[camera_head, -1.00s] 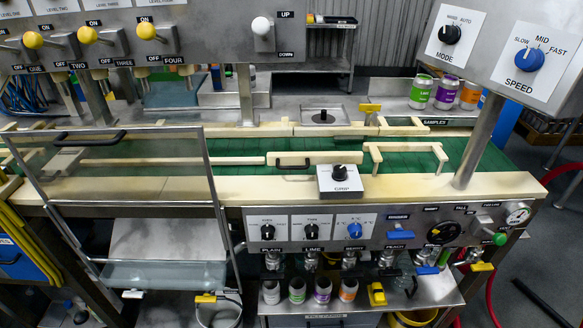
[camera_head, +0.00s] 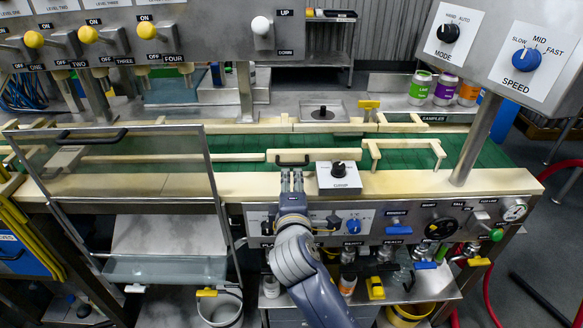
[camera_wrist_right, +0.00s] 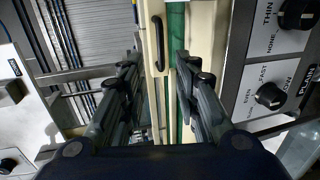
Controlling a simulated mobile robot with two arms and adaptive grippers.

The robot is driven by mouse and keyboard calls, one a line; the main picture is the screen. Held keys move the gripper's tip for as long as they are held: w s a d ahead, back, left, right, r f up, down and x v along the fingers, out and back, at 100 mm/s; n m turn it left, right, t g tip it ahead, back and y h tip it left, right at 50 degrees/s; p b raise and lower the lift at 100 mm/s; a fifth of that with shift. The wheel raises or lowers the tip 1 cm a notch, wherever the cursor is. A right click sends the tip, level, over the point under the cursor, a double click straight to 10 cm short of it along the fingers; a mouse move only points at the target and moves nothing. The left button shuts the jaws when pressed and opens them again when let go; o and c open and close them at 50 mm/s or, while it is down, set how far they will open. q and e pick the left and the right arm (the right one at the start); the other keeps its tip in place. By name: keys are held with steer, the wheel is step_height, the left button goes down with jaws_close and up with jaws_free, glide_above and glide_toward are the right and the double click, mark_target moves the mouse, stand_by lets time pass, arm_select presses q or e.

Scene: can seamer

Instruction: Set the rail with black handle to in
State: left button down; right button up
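The cream rail (camera_head: 325,154) with a black handle (camera_head: 293,161) lies along the near side of the green conveyor belt, in the middle of the head view. In the right wrist view the black handle (camera_wrist_right: 159,42) shows on a cream bar, ahead of and between my fingers. My right gripper (camera_head: 291,174) reaches up over the front ledge, just below the handle in the head view. Its two fingers (camera_wrist_right: 157,62) are apart with nothing between their tips, and I see no contact with the handle. My left gripper is not in view.
A white box with a black knob (camera_head: 338,176) stands on the ledge just right of my right gripper. Another cream rail (camera_head: 405,145) is farther right. A tilted clear guard (camera_head: 125,190) stands at the left. A control panel (camera_head: 400,232) fronts the ledge.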

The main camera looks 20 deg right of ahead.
steer(key=p+x, duration=0.1)
steer(key=x, duration=0.8)
steer(key=shift+f, duration=0.1)
steer(key=shift+s, duration=0.1)
steer(key=shift+c, duration=0.5)
jaws_close()
